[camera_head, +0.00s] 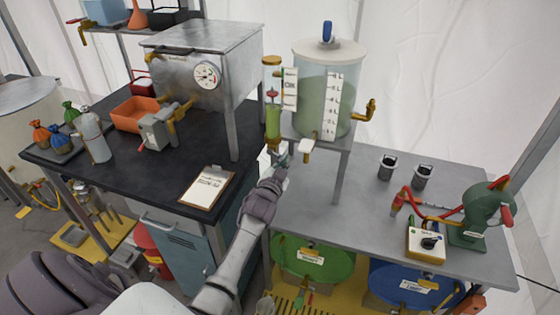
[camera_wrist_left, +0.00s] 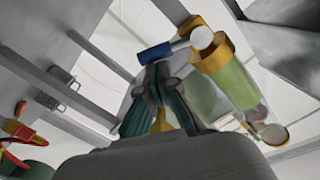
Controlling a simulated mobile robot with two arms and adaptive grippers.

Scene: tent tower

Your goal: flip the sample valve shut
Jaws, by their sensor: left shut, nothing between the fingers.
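My left gripper (camera_head: 279,160) is shut and empty, just below the slim green sight glass (camera_head: 273,122) beside the clear tank (camera_head: 312,92). In the left wrist view the closed fingertips (camera_wrist_left: 158,72) are right at a short blue lever (camera_wrist_left: 154,53), which I take for the sample valve's handle. The lever runs sideways from a brass fitting (camera_wrist_left: 215,56) with a white round cap, at the end of the sight glass. I cannot tell whether the fingertips touch the lever. In the head view the valve is mostly hidden by the gripper. My right gripper is out of view.
The tank stands on a grey legged stand (camera_head: 342,172) with a brass tap at its right. A white tag (camera_head: 306,146) hangs near the gripper. A clipboard (camera_head: 208,188) lies on the black bench. The grey table (camera_head: 330,220) is bare in front of the stand.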

